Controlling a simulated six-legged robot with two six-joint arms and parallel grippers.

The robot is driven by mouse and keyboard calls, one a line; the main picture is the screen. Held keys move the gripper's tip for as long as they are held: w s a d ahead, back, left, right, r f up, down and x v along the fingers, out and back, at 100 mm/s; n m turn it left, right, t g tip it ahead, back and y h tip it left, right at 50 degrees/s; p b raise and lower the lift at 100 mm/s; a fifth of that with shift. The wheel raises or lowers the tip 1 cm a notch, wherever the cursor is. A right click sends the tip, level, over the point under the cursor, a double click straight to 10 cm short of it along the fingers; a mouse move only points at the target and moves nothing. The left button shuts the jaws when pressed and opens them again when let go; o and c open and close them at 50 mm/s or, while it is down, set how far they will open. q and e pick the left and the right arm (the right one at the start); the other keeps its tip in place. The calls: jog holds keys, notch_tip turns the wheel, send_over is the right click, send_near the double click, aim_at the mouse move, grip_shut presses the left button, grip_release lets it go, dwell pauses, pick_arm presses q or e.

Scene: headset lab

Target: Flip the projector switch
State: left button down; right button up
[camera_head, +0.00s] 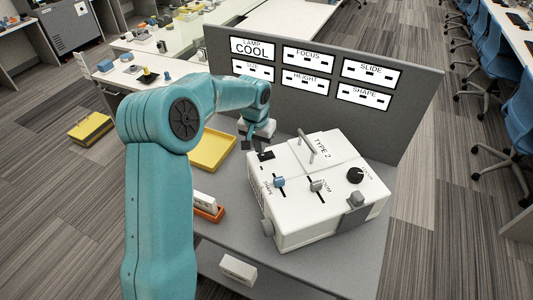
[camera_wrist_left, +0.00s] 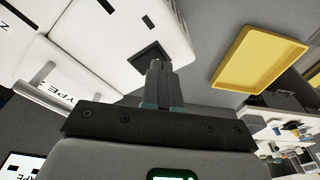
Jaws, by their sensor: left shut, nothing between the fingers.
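The white projector (camera_head: 290,165), marked "TYPE 2", sits on the grey table. A small black switch plate (camera_head: 266,155) is at its back left corner; it also shows in the left wrist view (camera_wrist_left: 143,53). I cannot tell which way the switch is set. My left gripper (camera_head: 258,147) is over that corner, its fingers shut with nothing between them. In the left wrist view its fingertips (camera_wrist_left: 157,65) overlap the edge of the black plate and hide part of it; contact is unclear. My right gripper is not in view.
A grey panel (camera_head: 400,125) behind the projector carries several signs, one reading "LAMP COOL" (camera_head: 252,48). A yellow tray (camera_head: 209,168) and an orange tray (camera_head: 211,217) lie left of the projector.

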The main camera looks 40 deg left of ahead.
aim_at(260, 156)
pick_arm(q)
jog(key=shift+f+b, duration=0.75)
jog(key=shift+f, duration=0.15)
dwell(0.5)
jog(key=shift+r, duration=0.1)
notch_tip(260, 156, up, 5)
jog(key=p, duration=0.3)
jog(key=shift+p, duration=0.3)
jog(key=shift+r, duration=0.95)
